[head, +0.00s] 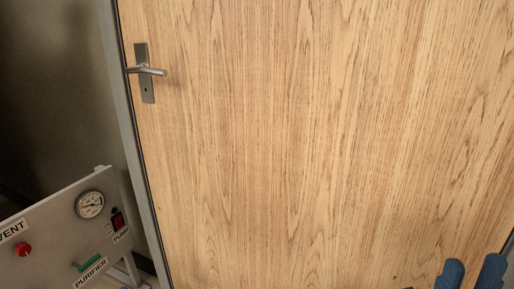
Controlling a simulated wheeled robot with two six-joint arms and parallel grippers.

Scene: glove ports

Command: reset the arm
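My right gripper (471,274) shows at the bottom right corner of the head view. Only its two blue fingertips are in the picture. They stand apart with a gap between them, and I see nothing held there. The wooden door's surface is behind them. The rest of my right arm is cut off by the frame edge, apart from a small dark bit at the bottom edge. My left gripper is not in view.
A closed-looking wooden door (300,140) with a metal lever handle (147,72) fills most of the view. A grey frame (130,140) runs down its left side. At lower left stands a panel (60,232) with a gauge (89,204), a red button (23,249) and labels.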

